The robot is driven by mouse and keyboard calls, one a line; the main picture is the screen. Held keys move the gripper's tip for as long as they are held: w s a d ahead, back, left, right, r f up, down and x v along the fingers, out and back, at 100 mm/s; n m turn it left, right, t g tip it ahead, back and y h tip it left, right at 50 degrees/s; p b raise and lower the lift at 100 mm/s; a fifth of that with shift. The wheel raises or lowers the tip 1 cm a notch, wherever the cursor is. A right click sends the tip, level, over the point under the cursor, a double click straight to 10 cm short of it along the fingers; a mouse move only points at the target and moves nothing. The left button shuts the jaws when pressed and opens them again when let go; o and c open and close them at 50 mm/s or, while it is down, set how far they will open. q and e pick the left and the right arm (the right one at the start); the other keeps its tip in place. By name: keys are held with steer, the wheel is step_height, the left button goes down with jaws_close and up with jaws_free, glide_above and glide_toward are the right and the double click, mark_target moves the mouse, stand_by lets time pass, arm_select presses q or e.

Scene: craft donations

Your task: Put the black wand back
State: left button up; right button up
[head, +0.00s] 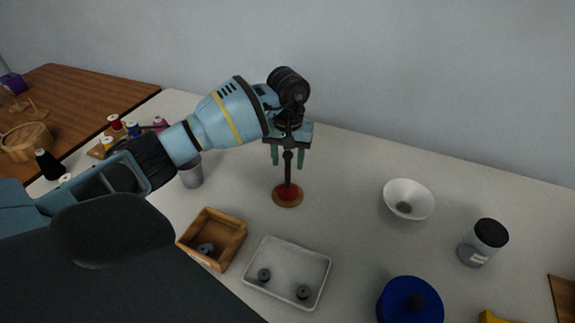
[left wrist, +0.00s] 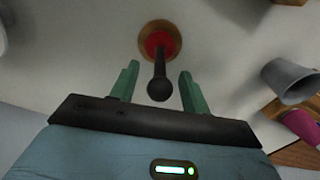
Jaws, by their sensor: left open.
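The black wand (head: 288,175) stands upright, with a ball at its top end, on a round wooden base with a red middle (head: 288,198). In the left wrist view the wand (left wrist: 159,86) points up toward the camera, and the base (left wrist: 160,40) shows beyond it. My left gripper (head: 288,160) points down over the base, its green fingers apart. The wand's upper end is between the fingers (left wrist: 158,80), with a gap on each side. My right gripper is not in view.
A grey cup (head: 191,174) stands left of the base. A wooden box (head: 222,240) and a white tray (head: 286,272) holding small dark pieces are in front. A white bowl (head: 408,199), a dark-lidded jar (head: 481,243) and a blue lidded pot (head: 408,302) are to the right.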

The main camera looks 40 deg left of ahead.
arm_select(q)
step_height(320, 180, up, 9)
steer(key=shift+r, duration=0.1)
stand_by(0.7)
